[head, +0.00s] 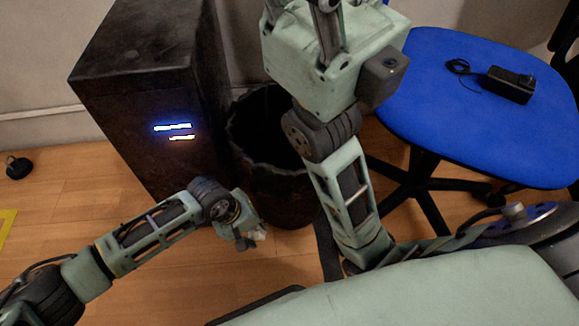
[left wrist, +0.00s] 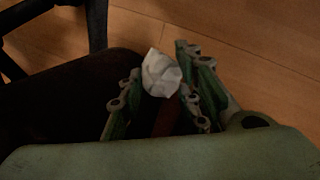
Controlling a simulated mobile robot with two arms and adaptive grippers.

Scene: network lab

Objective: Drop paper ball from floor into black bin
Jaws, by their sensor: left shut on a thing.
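A crumpled white paper ball (left wrist: 161,72) sits between the fingertips of my left gripper (left wrist: 158,88) in the left wrist view. In the head view only a bit of the paper ball (head: 261,233) shows at the tip of my left gripper (head: 248,236), which is shut on it. The black bin (head: 280,196) stands upright behind and right of this gripper, with its opening partly covered by my right arm. The left gripper is apart from the bin's opening, in front of its wall. My right gripper (head: 328,8) is at the top edge, partly cut off.
A tall black computer tower (head: 140,110) with lit lights stands left of the bin. A blue swivel chair (head: 440,100) with a black adapter (head: 508,85) on its seat is at the right. Wooden floor (head: 85,200) is open at the left.

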